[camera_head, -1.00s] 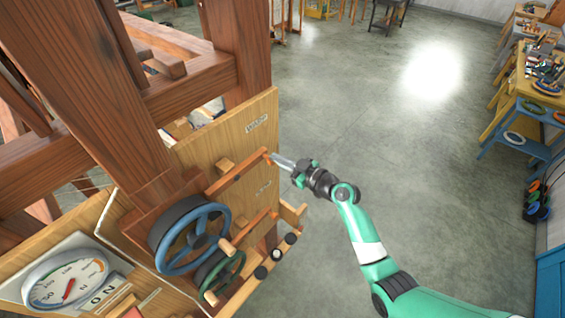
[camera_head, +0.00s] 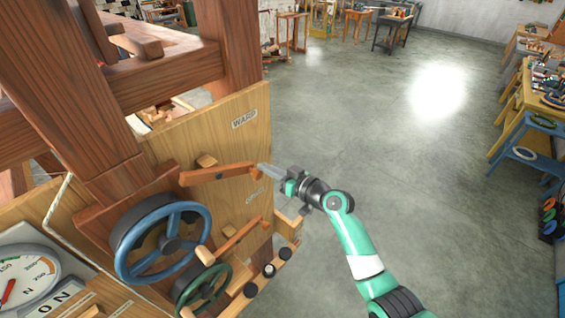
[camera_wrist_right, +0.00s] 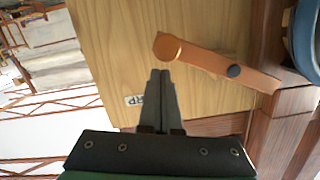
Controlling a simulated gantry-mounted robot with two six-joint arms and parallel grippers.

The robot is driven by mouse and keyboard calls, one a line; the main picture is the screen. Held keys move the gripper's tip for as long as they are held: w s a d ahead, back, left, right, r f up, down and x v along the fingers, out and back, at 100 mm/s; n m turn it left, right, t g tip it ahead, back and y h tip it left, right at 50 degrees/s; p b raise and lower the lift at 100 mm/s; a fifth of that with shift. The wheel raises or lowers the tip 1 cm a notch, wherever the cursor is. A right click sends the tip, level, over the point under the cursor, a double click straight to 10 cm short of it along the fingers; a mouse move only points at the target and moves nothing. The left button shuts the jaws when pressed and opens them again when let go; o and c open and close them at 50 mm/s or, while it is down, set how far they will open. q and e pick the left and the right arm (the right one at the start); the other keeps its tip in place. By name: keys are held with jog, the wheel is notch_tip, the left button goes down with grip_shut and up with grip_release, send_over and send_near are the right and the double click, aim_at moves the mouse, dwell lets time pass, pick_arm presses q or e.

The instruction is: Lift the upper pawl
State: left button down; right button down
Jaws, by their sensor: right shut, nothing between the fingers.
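The upper pawl (camera_head: 222,174) is an orange-brown wooden bar on the upright panel, above the blue handwheel (camera_head: 122,252). It lies nearly level, its wheel-side end clear above the blue rim. My right gripper (camera_head: 265,170) is shut and empty, with its tips at the pawl's outer end; whether they touch is unclear. In the right wrist view, the shut fingers (camera_wrist_right: 160,78) point at the round peg end of the pawl (camera_wrist_right: 205,58), just short of it or over it. A dark pivot sits along the bar. My left gripper is not in view.
The lower pawl (camera_head: 240,236) slopes above the green handwheel (camera_head: 229,280). A WARP label (camera_head: 244,119) is on the wooden panel (camera_head: 195,128). A gauge (camera_head: 25,272) is at lower left. Open grey floor (camera_head: 370,130) lies to the right, with benches beyond.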

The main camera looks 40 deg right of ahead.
jog(key=shift+a+f+b, duration=0.2)
jog(key=shift+f+b, duration=0.25)
dwell(0.3)
jog(key=s+d+r+p, duration=0.3)
jog(key=s+r+p, duration=0.2)
jog(key=s, duration=0.5)
jog(key=shift+w+r, duration=0.1)
dwell(0.4)
